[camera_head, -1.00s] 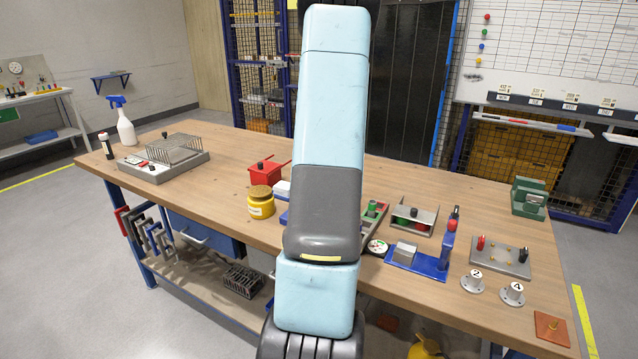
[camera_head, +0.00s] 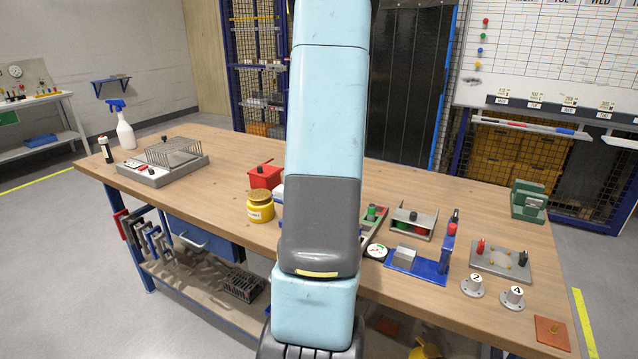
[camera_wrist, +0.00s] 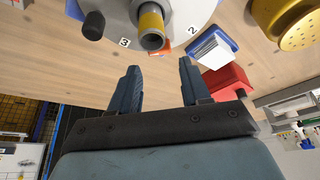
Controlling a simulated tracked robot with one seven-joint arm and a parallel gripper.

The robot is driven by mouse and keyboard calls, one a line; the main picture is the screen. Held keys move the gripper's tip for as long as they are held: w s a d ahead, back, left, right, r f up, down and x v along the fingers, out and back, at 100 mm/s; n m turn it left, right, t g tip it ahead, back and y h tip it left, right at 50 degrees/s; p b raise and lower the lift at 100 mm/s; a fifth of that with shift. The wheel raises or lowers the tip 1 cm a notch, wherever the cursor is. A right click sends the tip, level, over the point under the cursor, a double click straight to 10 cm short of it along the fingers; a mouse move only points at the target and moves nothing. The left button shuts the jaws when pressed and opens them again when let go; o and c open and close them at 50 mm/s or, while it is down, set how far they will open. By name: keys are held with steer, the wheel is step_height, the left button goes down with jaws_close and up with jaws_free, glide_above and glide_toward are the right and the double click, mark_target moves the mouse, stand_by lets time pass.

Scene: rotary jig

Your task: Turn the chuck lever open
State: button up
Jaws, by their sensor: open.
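In the wrist view, a round grey rotary jig (camera_wrist: 190,12) with number labels 2 and 3 lies at the top, cut off by the frame edge. A grey cylinder with a yellow band (camera_wrist: 151,28) stands on it. A black rounded grip (camera_wrist: 93,25) is to its left; I cannot tell for sure whether it is the chuck lever. My gripper (camera_wrist: 159,65) is open and empty, its fingertips below the cylinder in the picture and apart from it. In the head view my arm hides the jig and my gripper.
A red box (camera_head: 265,176) and a yellow jar (camera_head: 260,206) stand left of my arm on the wooden bench (camera_head: 225,165). A blue fixture (camera_head: 432,268), a plate with red and black knobs (camera_head: 500,261) and numbered pieces (camera_head: 473,286) are at right.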

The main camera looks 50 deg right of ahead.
steer(key=v, duration=0.7)
steer(key=shift+r, duration=0.3)
steer(key=a+r+n, duration=0.2)
steer(key=a+r, duration=0.3)
steer(key=a, duration=0.8)
steer(key=a+r+n, duration=0.1)
steer(key=a+r, duration=0.4)
steer(key=a, duration=0.9)
steer(key=s+a+r+n+t+y, duration=0.1)
steer(key=s+a+n+y, duration=0.1)
steer(key=s+a, duration=1.1)
steer(key=a+n, duration=0.1)
steer(key=a, duration=0.3)
steer(key=shift+s+a+r+t, duration=0.3)
steer(key=shift+s+a+r, duration=0.05)
steer(key=shift+s+r, duration=0.05)
steer(key=shift+c, duration=0.3)
